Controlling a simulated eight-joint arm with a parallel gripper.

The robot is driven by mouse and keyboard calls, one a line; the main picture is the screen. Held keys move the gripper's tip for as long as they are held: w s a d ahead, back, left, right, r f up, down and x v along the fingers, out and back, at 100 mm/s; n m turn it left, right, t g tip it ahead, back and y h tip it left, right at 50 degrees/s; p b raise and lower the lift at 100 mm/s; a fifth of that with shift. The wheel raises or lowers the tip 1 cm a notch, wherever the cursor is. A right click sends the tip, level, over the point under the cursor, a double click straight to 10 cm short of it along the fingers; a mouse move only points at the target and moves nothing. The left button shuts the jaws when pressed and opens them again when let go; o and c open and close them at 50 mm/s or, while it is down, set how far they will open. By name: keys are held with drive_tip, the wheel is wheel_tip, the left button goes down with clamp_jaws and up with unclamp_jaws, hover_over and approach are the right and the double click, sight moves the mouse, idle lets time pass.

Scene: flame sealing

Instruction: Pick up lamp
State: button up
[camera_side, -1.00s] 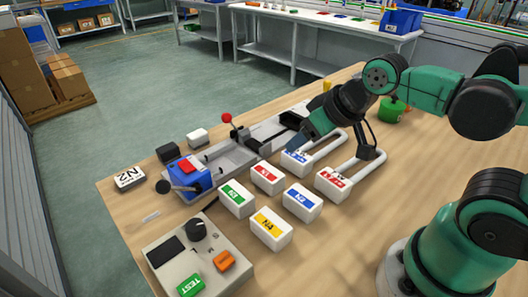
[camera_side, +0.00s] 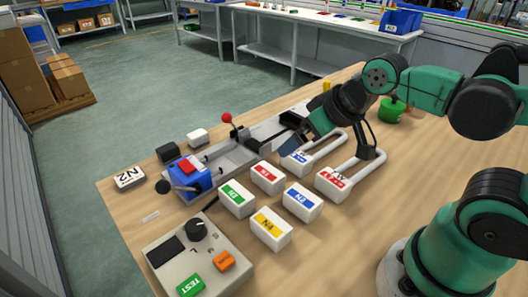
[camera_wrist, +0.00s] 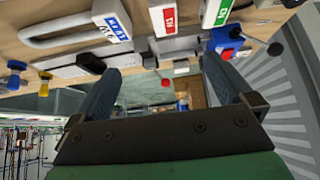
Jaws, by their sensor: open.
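Two U-shaped tube lamps with white bases lie on the wooden bench. One has a blue label (camera_side: 298,163); the other has a red label (camera_side: 334,185) and lies to its right. My gripper (camera_side: 292,148) is open and empty, tilted, with its fingers just above and beside the base of the blue-labelled lamp. I cannot tell whether a finger touches it. In the wrist view, my gripper's fingers (camera_wrist: 162,64) are spread apart with nothing between them. The blue-labelled lamp (camera_wrist: 62,38) shows there at the upper left, outside the fingers.
Labelled white blocks (camera_side: 302,202) stand left of and in front of the lamps. A grey rail fixture (camera_side: 225,158) with a red-knobbed lever and blue clamp (camera_side: 190,177) runs behind. A control box (camera_side: 200,255) sits at the front. A green object (camera_side: 391,110) stands at the back right.

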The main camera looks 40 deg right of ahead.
drive_tip(key=w+d+m+g, duration=0.2)
drive_tip(key=w+d+m, duration=0.15)
drive_tip(key=m, duration=0.25)
drive_tip(key=m+g, duration=0.5)
drive_tip(key=m, duration=0.6)
hover_over(320, 142)
drive_tip(key=s+a, duration=0.1)
drive_tip(key=a, duration=0.1)
wheel_tip(320, 142, down, 7)
drive_tip(key=shift+s+f, duration=0.1)
drive_tip(key=shift+f, duration=0.05)
drive_tip(key=shift+d+f+m, duration=0.2)
drive_tip(key=shift+f+m, duration=0.3)
drive_tip(key=shift+f, duration=2.55)
drive_tip(key=c, duration=1.3)
